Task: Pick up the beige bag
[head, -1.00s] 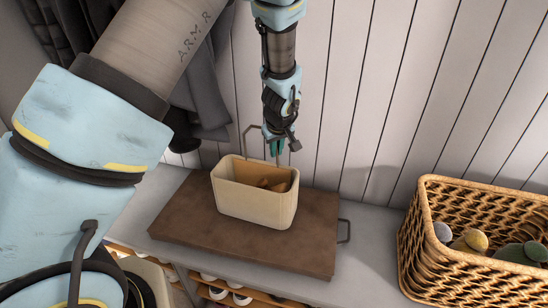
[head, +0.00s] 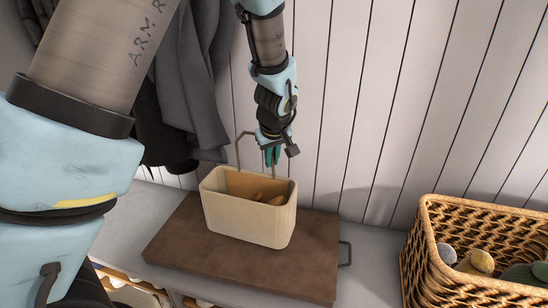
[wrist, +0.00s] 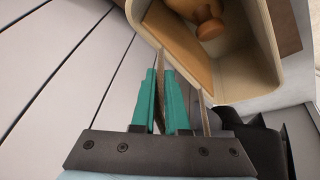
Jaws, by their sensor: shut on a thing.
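The beige bag (head: 245,220) is an upright, open-topped, box-like holder with brown things (head: 268,198) inside. It is over the brown board (head: 190,262); I cannot tell whether its base still touches. A thin handle rises at its far side. My gripper (head: 272,155) points down at the bag's far rim, its green fingers closed on the handle. In the wrist view, the green fingers (wrist: 161,100) pinch a thin strip beside the bag's wall (wrist: 262,60). A rounded orange-brown piece (wrist: 208,22) shows inside the bag.
A wicker basket (head: 470,245) with rounded stones stands on the grey bench top (head: 372,250) at right. A plank wall (head: 380,100) rises close behind. Dark and grey coats (head: 195,100) hang at left. Shoes sit on a shelf below the bench.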

